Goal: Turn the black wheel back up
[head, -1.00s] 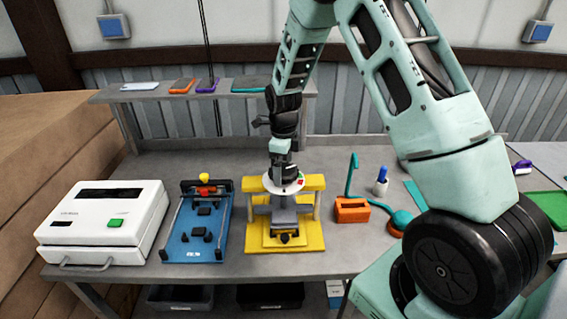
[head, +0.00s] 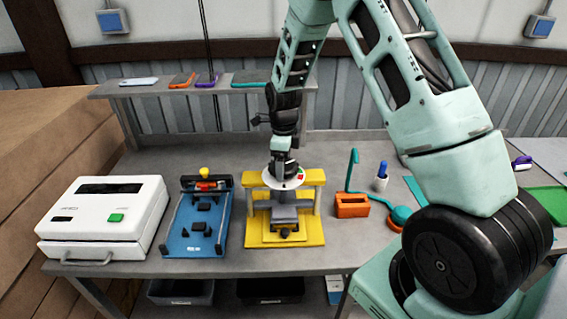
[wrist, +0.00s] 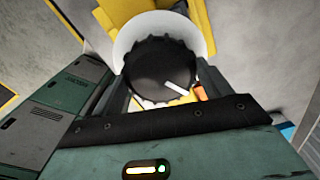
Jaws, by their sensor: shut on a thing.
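The black wheel (wrist: 155,66) has a ribbed rim and a white pointer line, which lies toward the lower right in the wrist view. It sits over a white round disc (wrist: 207,40) on top of a yellow press-like stand (head: 315,195). In the head view the disc (head: 272,181) carries small red and green marks. My gripper (head: 283,166) points straight down over the disc and is shut on the wheel. In the head view the gripper mostly hides the wheel. An orange mark (wrist: 200,92) shows beside the wheel.
A white box machine (head: 103,215) and a blue fixture (head: 197,225) stand to the left. An orange block (head: 352,205), a teal hooked bar (head: 351,170) and a white-blue bottle (head: 381,178) stand to the right. A shelf (head: 220,92) runs behind.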

